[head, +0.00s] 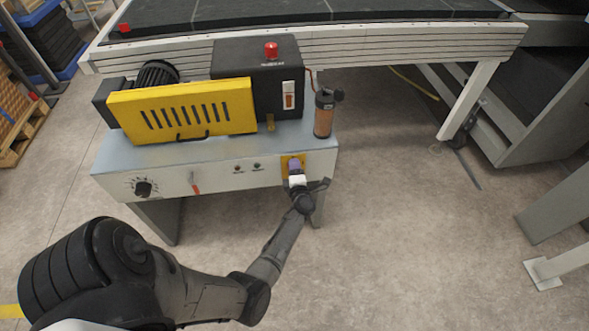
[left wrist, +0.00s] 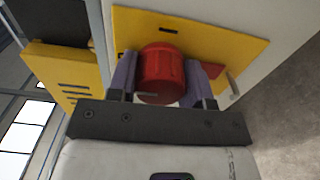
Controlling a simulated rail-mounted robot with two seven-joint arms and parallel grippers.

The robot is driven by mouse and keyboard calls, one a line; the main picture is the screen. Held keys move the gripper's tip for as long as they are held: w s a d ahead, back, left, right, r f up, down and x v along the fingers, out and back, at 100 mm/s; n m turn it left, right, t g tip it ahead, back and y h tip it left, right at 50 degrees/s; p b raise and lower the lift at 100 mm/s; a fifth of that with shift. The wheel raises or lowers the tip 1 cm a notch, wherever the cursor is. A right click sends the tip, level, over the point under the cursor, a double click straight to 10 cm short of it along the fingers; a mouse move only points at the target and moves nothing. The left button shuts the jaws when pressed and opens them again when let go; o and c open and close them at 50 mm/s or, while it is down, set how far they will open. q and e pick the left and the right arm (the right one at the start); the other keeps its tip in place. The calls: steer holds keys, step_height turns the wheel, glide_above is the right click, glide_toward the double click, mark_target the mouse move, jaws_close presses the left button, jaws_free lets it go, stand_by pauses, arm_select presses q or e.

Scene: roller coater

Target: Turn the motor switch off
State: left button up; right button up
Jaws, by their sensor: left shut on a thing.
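The motor switch is a red rotary knob (left wrist: 161,70) on a yellow plate (left wrist: 232,42), seen close up in the left wrist view. In the head view the yellow plate (head: 285,160) is at the right end of the machine's pale front panel, and the gripper hides the knob there. My left gripper (head: 296,164) reaches it from the front. Its purple fingers (left wrist: 161,78) are shut on the knob, one on each side. A small red piece shows beside the right finger in the wrist view. My right gripper is in neither view.
The front panel (head: 215,177) also carries a black dial (head: 143,188), a red-handled lever (head: 195,183) and small indicator buttons. A yellow slotted guard (head: 185,110) and a black box with a red button (head: 271,50) stand above. The floor to the right is largely clear.

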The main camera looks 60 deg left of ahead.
arm_select(q)
steer(key=o, duration=0.9)
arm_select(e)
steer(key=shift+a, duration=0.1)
arm_select(q)
steer(key=shift+d, duration=0.1)
